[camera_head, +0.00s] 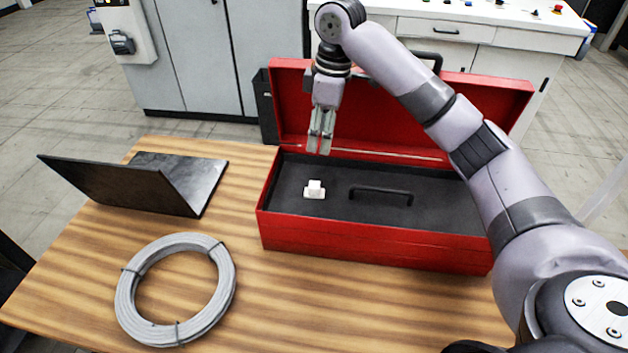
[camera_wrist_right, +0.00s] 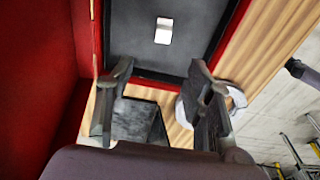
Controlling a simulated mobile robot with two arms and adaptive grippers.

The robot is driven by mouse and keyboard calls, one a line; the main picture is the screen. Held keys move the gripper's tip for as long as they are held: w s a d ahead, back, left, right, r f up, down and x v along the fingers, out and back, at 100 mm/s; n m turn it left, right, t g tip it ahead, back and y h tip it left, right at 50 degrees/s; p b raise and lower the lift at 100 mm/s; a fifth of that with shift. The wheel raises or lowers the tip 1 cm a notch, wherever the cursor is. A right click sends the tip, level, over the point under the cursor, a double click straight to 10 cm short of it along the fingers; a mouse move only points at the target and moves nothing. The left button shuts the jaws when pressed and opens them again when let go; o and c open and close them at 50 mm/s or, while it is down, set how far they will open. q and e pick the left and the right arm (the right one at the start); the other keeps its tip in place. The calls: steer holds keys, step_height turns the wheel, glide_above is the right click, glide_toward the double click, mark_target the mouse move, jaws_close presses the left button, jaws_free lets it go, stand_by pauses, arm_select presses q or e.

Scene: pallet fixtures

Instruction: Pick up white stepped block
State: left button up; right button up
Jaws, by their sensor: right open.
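The white stepped block (camera_head: 314,189) is a small white piece with a raised middle. It sits on the dark inside tray of the open red toolbox (camera_head: 370,245), toward the tray's left end. It also shows in the right wrist view (camera_wrist_right: 163,31), beyond the fingertips. My right gripper (camera_head: 319,151) points down above the back of the tray, behind the block and apart from it. In the right wrist view its two fingers (camera_wrist_right: 160,68) are spread with nothing between them. My left gripper is not in view.
A black handle (camera_head: 381,195) rises from the tray right of the block. The raised red lid (camera_head: 420,115) stands behind it. A black angled metal piece (camera_head: 125,184) and a grey cable coil (camera_head: 128,300) lie on the wooden table (camera_head: 75,260) to the left.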

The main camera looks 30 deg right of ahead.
steer(key=p, duration=0.2)
glide_toward(315, 184)
steer(key=shift+a+f, duration=0.2)
steer(key=shift+a, duration=0.05)
steer(key=f, duration=0.4)
steer(key=shift+w+a+p, duration=0.1)
steer(key=shift+w+p, duration=0.25)
steer(key=shift+f, duration=0.4)
steer(key=f+p, duration=0.1)
steer(key=f, duration=0.1)
steer(key=f+p, duration=0.1)
steer(key=f, duration=0.1)
steer(key=shift+a+f+p, duration=0.2)
steer(key=shift+p, duration=0.1)
steer(key=shift+f, duration=0.3)
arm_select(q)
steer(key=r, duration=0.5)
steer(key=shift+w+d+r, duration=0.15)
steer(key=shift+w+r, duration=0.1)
arm_select(e)
steer(key=shift+c, duration=0.4)
steer(key=shift+r, duration=0.1)
jaws_close()
